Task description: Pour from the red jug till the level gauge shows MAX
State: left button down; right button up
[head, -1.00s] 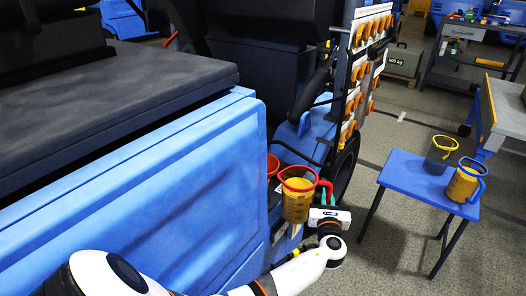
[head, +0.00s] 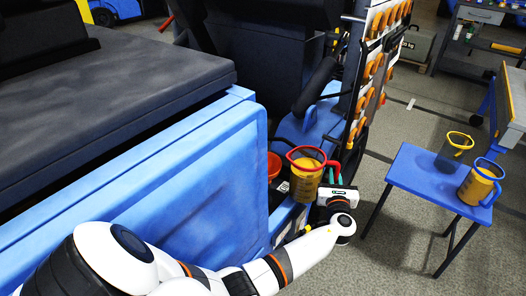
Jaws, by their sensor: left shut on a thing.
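The red jug (head: 305,183) is a see-through vessel with a red rim and yellow-orange contents. It stands roughly upright beside the blue machine's rear corner. My left gripper (head: 328,177), with teal fingertips, is shut on the jug at its right side. An orange-red round opening (head: 273,165) shows just left of the jug, apart from it in the picture and partly hidden. A small dark-and-white patch (head: 283,187) lies below that opening; I cannot tell whether it is the level gauge. No MAX reading is legible. My right gripper is out of view.
A blue table (head: 418,177) at the right holds a dark jug with a yellow rim (head: 455,150) and a blue-rimmed jug with yellow contents (head: 478,186). A rack of orange hooks (head: 372,75) stands behind my gripper. Grey floor is open between machine and table.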

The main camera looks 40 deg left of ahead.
pick_arm(q)
jog(key=shift+s+a+r+n, duration=0.1)
jog(key=shift+r+n, duration=0.4)
jog(key=shift+r, duration=0.15)
jog(key=shift+s+a+r+n, duration=0.1)
jog(key=shift+r+n, duration=0.4)
jog(key=shift+r, duration=0.1)
notch_tip(320, 180, up, 3)
jog(key=shift+s+a+n+p, duration=0.15)
jog(key=shift+n+p, duration=0.35)
jog(key=shift+p, duration=0.4)
notch_tip(320, 180, up, 9)
jog(key=n+p, duration=0.3)
jog(key=n, duration=0.1)
send_over(335, 163)
jog(key=a, duration=0.3)
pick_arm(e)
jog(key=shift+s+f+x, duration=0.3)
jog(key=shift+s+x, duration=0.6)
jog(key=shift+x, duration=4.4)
pick_arm(q)
jog(key=shift+s+a+r+n+b, duration=0.2)
jog(key=shift+a+n+b, duration=0.3)
jog(key=shift+n+b, duration=0.45)
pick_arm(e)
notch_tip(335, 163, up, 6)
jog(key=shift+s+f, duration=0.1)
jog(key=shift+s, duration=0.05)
